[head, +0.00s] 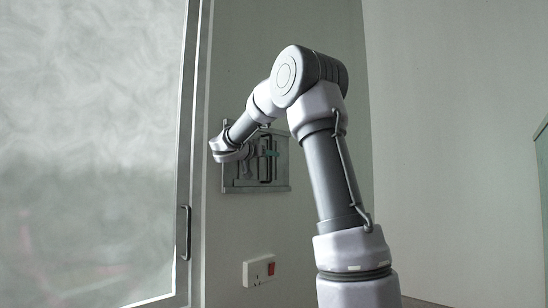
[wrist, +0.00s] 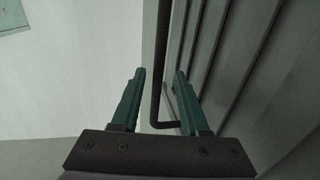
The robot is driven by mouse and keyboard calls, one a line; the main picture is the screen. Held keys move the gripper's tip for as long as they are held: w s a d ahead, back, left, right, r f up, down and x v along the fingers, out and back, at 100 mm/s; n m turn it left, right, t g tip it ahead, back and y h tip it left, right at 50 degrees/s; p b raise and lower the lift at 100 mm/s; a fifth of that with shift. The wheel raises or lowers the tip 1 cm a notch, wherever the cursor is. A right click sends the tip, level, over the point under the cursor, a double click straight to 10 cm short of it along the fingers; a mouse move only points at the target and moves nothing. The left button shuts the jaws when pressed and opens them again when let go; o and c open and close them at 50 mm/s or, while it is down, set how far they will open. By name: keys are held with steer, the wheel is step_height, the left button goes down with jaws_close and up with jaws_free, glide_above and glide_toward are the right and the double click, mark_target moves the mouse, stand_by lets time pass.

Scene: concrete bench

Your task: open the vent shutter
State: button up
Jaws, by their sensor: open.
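The vent shutter (head: 284,178) is a grey metal unit on the wall, partly hidden behind my arm in the head view. In the wrist view its grey slats (wrist: 245,50) run along the right side. A dark bar handle (wrist: 161,70) stands out beside the slats, with its end bent toward them. My gripper (wrist: 160,74) is open, with one green finger on each side of the handle in the picture. I see no finger pressed on the bar, and cannot tell how deep it sits between them. In the head view my gripper (head: 270,153) is small, in front of the shutter.
A large frosted door or panel (head: 90,150) with a dark pull handle (head: 184,232) stands at the left. A white socket with a red switch (head: 258,270) is on the wall below the shutter.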

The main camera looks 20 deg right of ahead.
steer(key=x, duration=0.4)
steer(key=shift+s, duration=0.1)
jaws_close()
stand_by(1.4)
